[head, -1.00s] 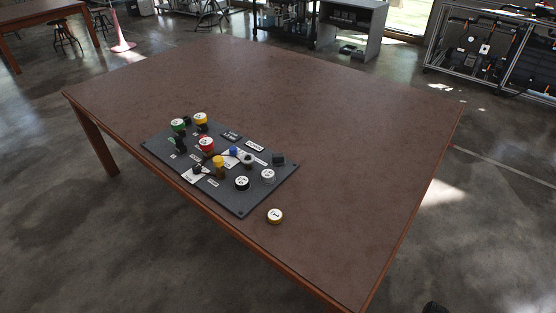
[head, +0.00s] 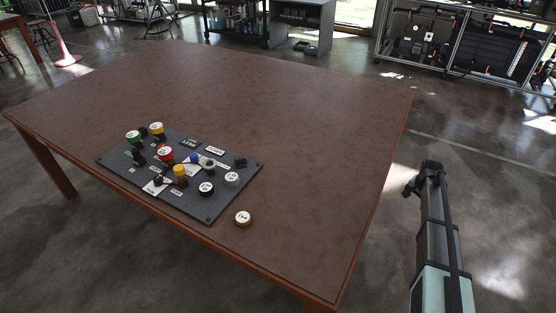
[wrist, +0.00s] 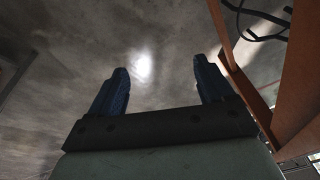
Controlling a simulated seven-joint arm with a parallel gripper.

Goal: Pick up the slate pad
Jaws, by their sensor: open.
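A flat slate-grey board (head: 228,196) lies near the table's front edge, left of centre in the head view. It carries several round labelled caps, knobs and small tags. A small dark grey block (head: 240,162) sits at its right end. I cannot tell whether the slate pad is the board or a piece on it. My gripper (wrist: 160,78) is open in the wrist view, its two dark blue fingers apart with nothing between them. In the head view my arm is at the right, beyond the table's right edge and well away from the board.
The brown table (head: 300,130) is clear behind and right of the board. Reddish-brown table woodwork (wrist: 285,85) shows right of my gripper in the wrist view, with floor ahead.

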